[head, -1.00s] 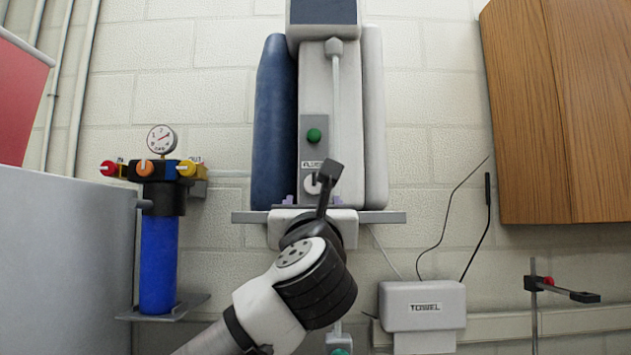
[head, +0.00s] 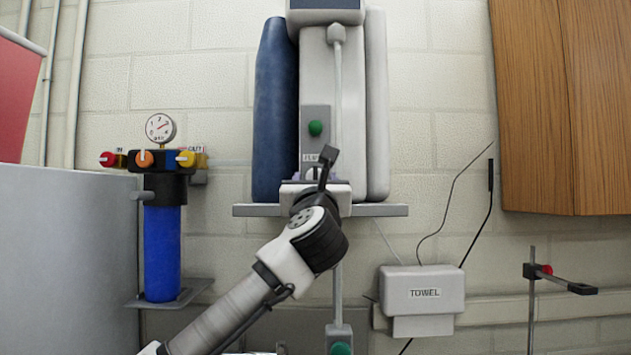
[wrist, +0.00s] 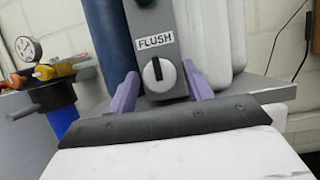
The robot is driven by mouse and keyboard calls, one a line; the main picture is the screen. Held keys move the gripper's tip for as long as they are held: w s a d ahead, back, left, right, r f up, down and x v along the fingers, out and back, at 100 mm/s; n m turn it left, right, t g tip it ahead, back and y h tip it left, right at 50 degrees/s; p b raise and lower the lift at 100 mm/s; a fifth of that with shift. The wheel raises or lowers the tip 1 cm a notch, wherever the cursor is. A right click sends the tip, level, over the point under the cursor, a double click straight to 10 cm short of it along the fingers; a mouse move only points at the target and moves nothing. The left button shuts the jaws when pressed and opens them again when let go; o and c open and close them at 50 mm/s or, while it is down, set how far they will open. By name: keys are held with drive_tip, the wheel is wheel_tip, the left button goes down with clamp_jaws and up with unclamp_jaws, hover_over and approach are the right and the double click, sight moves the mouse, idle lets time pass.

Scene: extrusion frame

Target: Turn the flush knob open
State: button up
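The flush knob (wrist: 158,78) is a round white knob with a dark, roughly upright pointer mark. It sits on a grey panel (wrist: 151,20) below a FLUSH label (wrist: 154,42). In the wrist view, my gripper (wrist: 160,70) is open, with one purple finger on each side of the knob. Gaps show between the fingers and the knob; I cannot tell how far the tips are from the panel. In the head view, my gripper (head: 316,174) is in front of the lower panel and hides the knob.
A green knob (head: 315,128) is above the label. A grey shelf (head: 375,210) runs under the unit. A gauge and blue filter (head: 161,250) stand left. A towel box (head: 421,284) and thin dark rods are lower right.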

drive_tip(key=c, duration=0.8)
drive_tip(key=shift+n, duration=0.4)
drive_tip(key=n+g+y, duration=0.2)
drive_tip(key=n, duration=0.5)
drive_tip(key=n+g+y, duration=0.2)
drive_tip(key=n, duration=0.5)
drive_tip(key=n+g+y, duration=0.1)
drive_tip(key=n+y, duration=0.2)
drive_tip(key=n, duration=0.4)
drive_tip(key=shift+d+r+n+g, duration=0.3)
drive_tip(key=shift+d+g, duration=0.05)
drive_tip(key=shift+g, duration=0.05)
